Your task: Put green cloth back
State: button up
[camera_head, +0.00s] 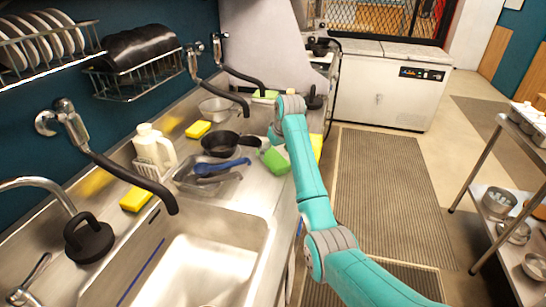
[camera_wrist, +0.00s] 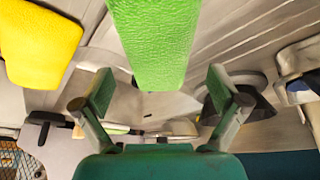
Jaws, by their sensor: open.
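A green cloth (camera_head: 274,160) lies on the steel counter near the far end of my arm in the head view. In the wrist view the green cloth (camera_wrist: 152,38) comes down from the top edge, and its near end lies between the lines of the two fingers. My gripper (camera_wrist: 162,92) is open, with a finger on each side and nothing held. I cannot tell how far the cloth is from the fingertips. A yellow cloth (camera_head: 317,146) is partly hidden behind my arm, and a yellow piece (camera_wrist: 38,42) shows at the wrist view's upper left.
A sink (camera_head: 205,262) is in the foreground. A clear tray with a blue-handled tool (camera_head: 220,166), a black pan (camera_head: 220,145), a white jug (camera_head: 153,147) and yellow sponges (camera_head: 198,129) stand on the counter. The floor mat (camera_head: 385,190) is clear.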

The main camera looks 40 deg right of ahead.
jog(key=v, duration=0.9)
